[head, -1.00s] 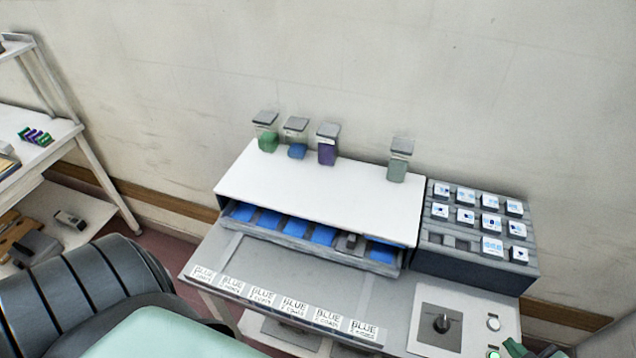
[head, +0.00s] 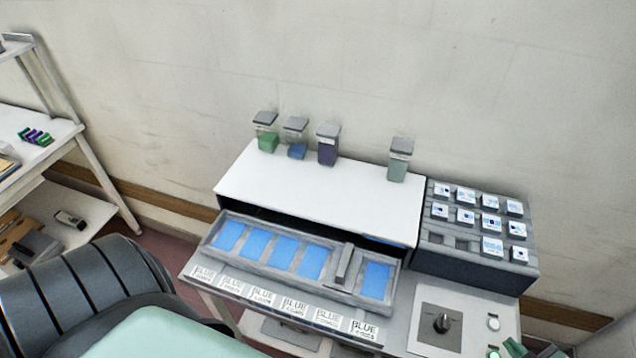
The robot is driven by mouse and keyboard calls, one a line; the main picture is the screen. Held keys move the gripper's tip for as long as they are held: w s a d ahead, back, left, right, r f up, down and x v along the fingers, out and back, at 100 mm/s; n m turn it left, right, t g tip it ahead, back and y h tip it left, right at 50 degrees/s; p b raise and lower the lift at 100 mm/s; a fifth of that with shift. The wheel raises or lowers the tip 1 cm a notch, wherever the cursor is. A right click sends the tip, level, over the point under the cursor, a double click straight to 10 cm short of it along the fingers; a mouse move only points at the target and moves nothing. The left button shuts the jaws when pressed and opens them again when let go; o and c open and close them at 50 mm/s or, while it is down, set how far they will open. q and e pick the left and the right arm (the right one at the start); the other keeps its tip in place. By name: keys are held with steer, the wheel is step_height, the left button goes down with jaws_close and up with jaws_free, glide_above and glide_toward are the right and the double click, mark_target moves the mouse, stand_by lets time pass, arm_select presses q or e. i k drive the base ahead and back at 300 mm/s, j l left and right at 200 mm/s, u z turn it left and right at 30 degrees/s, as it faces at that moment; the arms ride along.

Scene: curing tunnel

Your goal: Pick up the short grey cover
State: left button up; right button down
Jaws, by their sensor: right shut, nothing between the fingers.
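A pulled-out grey tray (head: 218,248) holds several blue panels. A short grey bar-like piece (head: 343,264) lies across the tray between the two rightmost visible blue panels, rising a little above them; it may be the short grey cover, but I cannot be sure. My right gripper (head: 518,348) shows only partly, as green and dark parts at the bottom right edge. It is shut and empty, well to the right of the tray and apart from the grey piece. My left gripper is out of view.
The white-topped tunnel (head: 300,200) stands behind the tray, with several lidded jars (head: 327,147) on top. A dark rack (head: 470,262) of white-topped blocks stands to its right, above a control panel (head: 437,318) with a knob. A white shelf (head: 55,145) stands at left.

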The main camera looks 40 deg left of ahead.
mark_target(342, 273)
steer(key=u, duration=0.95)
